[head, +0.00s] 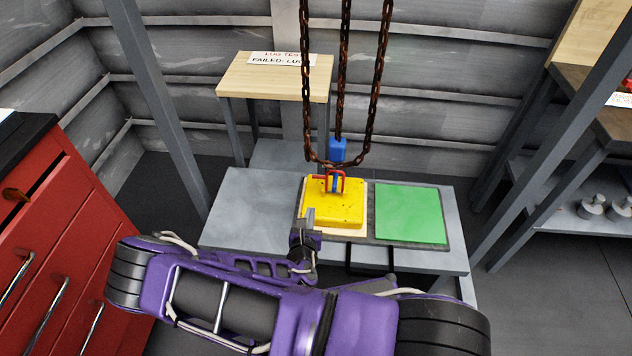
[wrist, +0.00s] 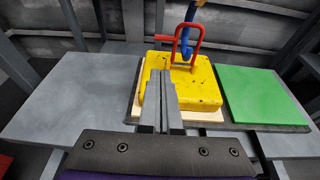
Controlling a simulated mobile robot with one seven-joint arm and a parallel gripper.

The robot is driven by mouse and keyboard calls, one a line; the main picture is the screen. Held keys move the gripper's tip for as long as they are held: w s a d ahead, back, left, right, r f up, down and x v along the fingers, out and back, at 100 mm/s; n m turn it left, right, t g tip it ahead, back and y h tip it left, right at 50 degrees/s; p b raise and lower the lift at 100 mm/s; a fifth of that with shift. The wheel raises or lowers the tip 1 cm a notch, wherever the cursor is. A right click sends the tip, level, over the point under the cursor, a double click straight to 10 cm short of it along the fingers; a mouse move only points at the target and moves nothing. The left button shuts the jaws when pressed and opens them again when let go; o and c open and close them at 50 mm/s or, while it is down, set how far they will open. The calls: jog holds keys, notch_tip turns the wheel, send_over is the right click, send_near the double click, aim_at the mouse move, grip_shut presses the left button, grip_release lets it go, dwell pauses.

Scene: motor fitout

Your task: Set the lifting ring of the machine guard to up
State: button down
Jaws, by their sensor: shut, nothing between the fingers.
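The machine guard (head: 335,209) is a yellow block on a pale board, and it also shows in the wrist view (wrist: 205,92). Its red lifting ring (head: 341,180) stands upright from the top in the wrist view (wrist: 199,38). A blue hook (wrist: 187,42) hangs at the ring and overlaps it; I cannot tell if it passes through. My gripper (head: 308,216) is at the guard's front left. In the wrist view the fingers (wrist: 159,78) are shut and empty, in front of the yellow block and left of the ring.
The guard's board lies on a grey table (head: 240,207), left of a green panel (head: 410,213). Rusty chains (head: 374,90) hang over the guard, with a blue block (head: 338,150) above the hook. A wooden stand (head: 262,80) is behind. A red cabinet (head: 50,225) stands left. The table's left side is clear.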

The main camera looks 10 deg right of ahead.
jog(key=d+r+b+x, duration=0.1)
jog(key=x, duration=1.2)
jog(key=shift+w, duration=0.35)
jog(key=shift+r, duration=0.2)
jog(key=shift+w+d+g+p, duration=0.15)
jog(key=shift+w+g+p, duration=0.15)
jog(key=shift+w+g, duration=0.3)
